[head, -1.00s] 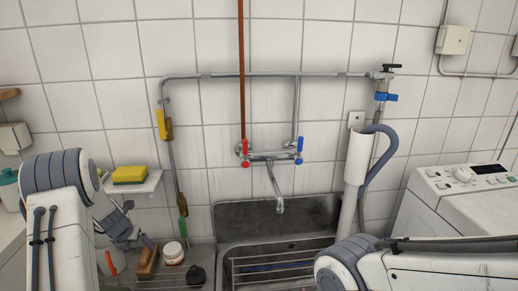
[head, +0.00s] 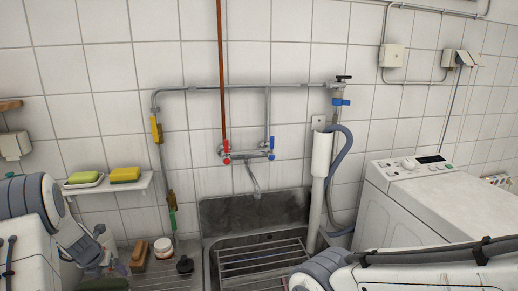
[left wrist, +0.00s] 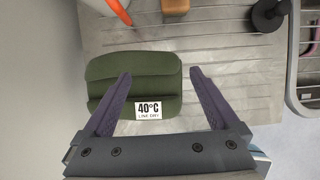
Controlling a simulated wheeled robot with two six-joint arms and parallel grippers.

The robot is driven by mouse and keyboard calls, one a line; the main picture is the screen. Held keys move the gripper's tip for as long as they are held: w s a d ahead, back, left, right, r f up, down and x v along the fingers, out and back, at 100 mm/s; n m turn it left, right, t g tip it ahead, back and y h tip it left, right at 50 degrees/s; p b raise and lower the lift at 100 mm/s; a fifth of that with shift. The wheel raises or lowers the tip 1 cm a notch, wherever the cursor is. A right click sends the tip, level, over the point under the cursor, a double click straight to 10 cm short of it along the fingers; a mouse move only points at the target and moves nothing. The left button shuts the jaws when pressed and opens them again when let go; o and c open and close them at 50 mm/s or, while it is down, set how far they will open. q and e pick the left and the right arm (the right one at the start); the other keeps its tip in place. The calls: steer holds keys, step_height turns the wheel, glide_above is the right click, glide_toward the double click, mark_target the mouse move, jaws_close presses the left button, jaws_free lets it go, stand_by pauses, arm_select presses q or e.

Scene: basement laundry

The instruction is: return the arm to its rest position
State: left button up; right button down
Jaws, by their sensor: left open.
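My left arm comes in at the lower left of the head view, and its gripper (head: 112,268) is low over the draining area left of the sink. In the left wrist view the two purple fingers (left wrist: 160,74) are spread apart and nothing is gripped. A folded dark green cloth (left wrist: 110,72) with a white label reading "40°C LINE DRY" lies on the ribbed draining board (left wrist: 225,75) below the fingers. I cannot tell the gap between the fingers and the cloth. My right arm crosses the lower right of the head view; its gripper is out of view.
A metal sink (head: 300,215) with a wire rack is in the middle, below a wall tap (head: 250,152). A shelf (head: 108,186) holds two sponges. A jar (head: 163,248), a brush (head: 139,255) and a black plunger-like item (head: 184,264) stand left of the sink. A washing machine (head: 440,205) is right.

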arm_select(q)
steer(key=d+r+m+h, duration=0.1)
steer(key=d+r+m, duration=0.4)
steer(key=d, duration=0.5)
steer(key=d+r+m+h, duration=0.1)
steer(key=d+r+m, duration=0.2)
steer(key=d+m, duration=0.55)
steer(key=s+d+r+m+g+h, duration=0.1)
steer(key=s+d+r+m, duration=0.3)
steer(key=d, duration=0.5)
steer(key=s+d+r+m+g, duration=0.1)
steer(key=s+d+r+m, duration=0.1)
steer(key=s+d+m, duration=0.45)
steer(key=s+d+r+m+g+y, duration=0.1)
steer(key=s+d+m, duration=0.3)
steer(key=s+m, duration=0.75)
steer(key=s+d+r+m+g, duration=0.15)
steer(key=s+d+m, duration=0.25)
steer(key=s+m, duration=0.75)
step_height(320, 180, up, 15)
steer(key=n+p, duration=0.1)
steer(key=p, duration=1.3)
steer(key=shift+w+d+f+p, duration=0.15)
steer(key=shift+d+p, duration=0.1)
steer(key=shift+p, duration=0.05)
